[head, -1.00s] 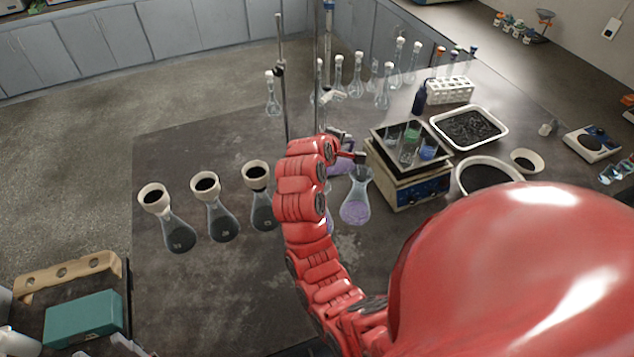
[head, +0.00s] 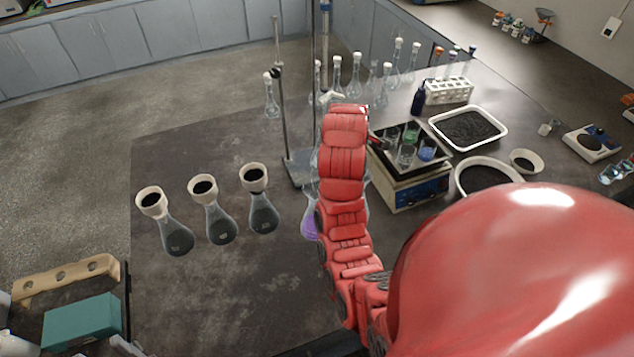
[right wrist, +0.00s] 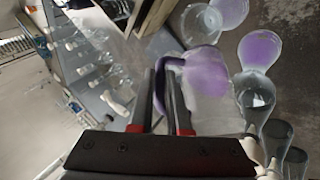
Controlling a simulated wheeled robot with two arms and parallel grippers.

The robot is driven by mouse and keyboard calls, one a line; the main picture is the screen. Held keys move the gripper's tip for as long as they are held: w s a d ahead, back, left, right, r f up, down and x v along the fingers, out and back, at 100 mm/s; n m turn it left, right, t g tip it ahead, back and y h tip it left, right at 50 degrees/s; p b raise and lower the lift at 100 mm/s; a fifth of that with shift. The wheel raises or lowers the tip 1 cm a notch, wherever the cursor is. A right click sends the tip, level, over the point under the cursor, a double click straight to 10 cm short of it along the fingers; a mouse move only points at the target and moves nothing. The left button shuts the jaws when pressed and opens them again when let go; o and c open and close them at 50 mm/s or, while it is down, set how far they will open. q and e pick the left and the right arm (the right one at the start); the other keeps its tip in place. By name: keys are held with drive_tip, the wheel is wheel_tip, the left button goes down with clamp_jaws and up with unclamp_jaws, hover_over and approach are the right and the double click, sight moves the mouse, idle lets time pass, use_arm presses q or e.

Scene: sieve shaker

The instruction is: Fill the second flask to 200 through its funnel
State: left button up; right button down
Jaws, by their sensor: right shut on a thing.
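My right gripper (right wrist: 160,105) is shut on the handle of a jug (right wrist: 208,72) with purple liquid in the right wrist view; the jug's exact tilt is unclear. In the head view my right arm hides that gripper and the jug. A conical flask with purple liquid (head: 309,222) stands left of the arm, partly covered by it. Two purple flasks show in the right wrist view, a nearer one (right wrist: 260,48) and one at the top edge (right wrist: 232,10). Three flasks with pale funnels stand left: left (head: 176,238), middle (head: 220,225), right (head: 263,215). My left gripper is out of view.
A metal stand (head: 280,110) rises behind the arm. Right of it are a shaker-like device (head: 420,190) carrying small beakers, a white tray of dark grains (head: 500,137) and a white bowl (head: 460,180). Several stoppered flasks stand behind.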

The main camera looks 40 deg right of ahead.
drive_tip(key=shift+w+d, duration=0.1)
drive_tip(key=shift+w, duration=0.1)
drive_tip(key=shift+d+y, duration=0.25)
drive_tip(key=shift+y, duration=0.05)
drive_tip(key=d+f+m+y, duration=0.1)
drive_tip(key=d+f+y, duration=0.2)
drive_tip(key=d+y, duration=0.2)
drive_tip(key=shift+d+y, duration=0.25)
drive_tip(key=shift+y, duration=0.15)
idle(0.7)
